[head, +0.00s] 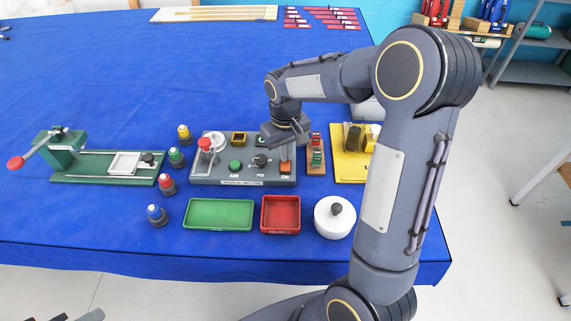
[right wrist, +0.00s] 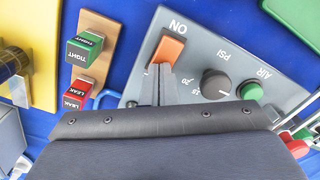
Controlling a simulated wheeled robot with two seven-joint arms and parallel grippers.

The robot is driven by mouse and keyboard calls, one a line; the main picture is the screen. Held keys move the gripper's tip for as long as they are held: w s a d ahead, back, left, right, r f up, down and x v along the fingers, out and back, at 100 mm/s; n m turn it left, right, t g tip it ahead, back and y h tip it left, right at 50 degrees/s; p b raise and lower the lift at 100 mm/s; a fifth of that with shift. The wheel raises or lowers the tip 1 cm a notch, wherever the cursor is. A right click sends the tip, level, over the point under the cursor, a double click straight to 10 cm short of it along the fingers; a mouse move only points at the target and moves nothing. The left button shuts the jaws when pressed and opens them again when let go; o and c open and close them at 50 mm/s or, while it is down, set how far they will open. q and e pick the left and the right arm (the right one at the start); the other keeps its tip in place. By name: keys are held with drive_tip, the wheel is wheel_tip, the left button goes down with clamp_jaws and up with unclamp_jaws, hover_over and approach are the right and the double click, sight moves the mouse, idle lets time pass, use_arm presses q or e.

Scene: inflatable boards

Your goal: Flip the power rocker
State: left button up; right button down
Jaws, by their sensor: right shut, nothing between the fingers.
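The power rocker is an orange switch (head: 286,168) marked ON, at the right end of the grey control panel (head: 215,182). In the right wrist view the orange rocker (right wrist: 172,46) shows close up, with most of its face clear. My right gripper (head: 288,158) is over the panel, fingers pointing down at the rocker. Its fingers are together and empty; in the right wrist view the tips (right wrist: 160,70) overlap the rocker's near edge. I cannot tell if they touch it. My left gripper cannot be made out in these views.
A black PSI knob (head: 260,160) and green AIR button (head: 236,165) sit left of the rocker. A block with TIGHT and LEAK tags (head: 316,168) stands close on the right. A green tray (head: 218,226), red tray (head: 281,229) and white round container (head: 333,226) lie in front.

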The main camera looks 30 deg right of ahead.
wheel_tip(320, 180, up, 7)
drive_tip(key=p, duration=0.5)
drive_tip(key=shift+p, duration=0.35)
idle(0.5)
